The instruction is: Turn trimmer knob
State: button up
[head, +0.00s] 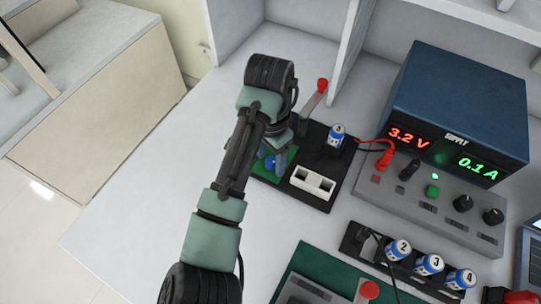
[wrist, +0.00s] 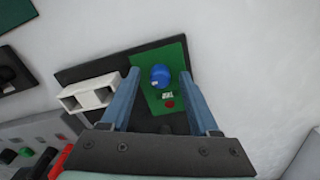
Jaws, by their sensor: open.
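The blue trimmer knob (wrist: 160,76) stands on a small green board (wrist: 143,98) fixed to a black base plate. In the wrist view it appears between the tips of my open gripper (wrist: 160,73), with a visible gap on each side. I cannot tell whether the fingertips are level with the knob or still above it. A red dot and a small white label lie on the board below the knob. In the head view my gripper (head: 281,152) points down over the green board (head: 263,178), and my arm partly hides the board.
A white two-slot block (head: 312,182) and an upright cell (head: 336,136) share the black plate (head: 318,201). A lever with a red knob (head: 322,86) stands close behind my gripper. The power supply (head: 452,110) is to the right. Numbered cells (head: 430,264) stand in front.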

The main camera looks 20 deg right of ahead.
aim_at(270, 161)
grip_shut()
jog(key=n+p, duration=0.1)
jog(key=p, duration=0.2)
jog(key=shift+r, duration=0.4)
jog(key=shift+f+n+p, duration=0.3)
jog(key=shift+n+p, duration=0.4)
grip_release()
notch_tip(270, 161, up, 13)
jog(key=p, duration=0.5)
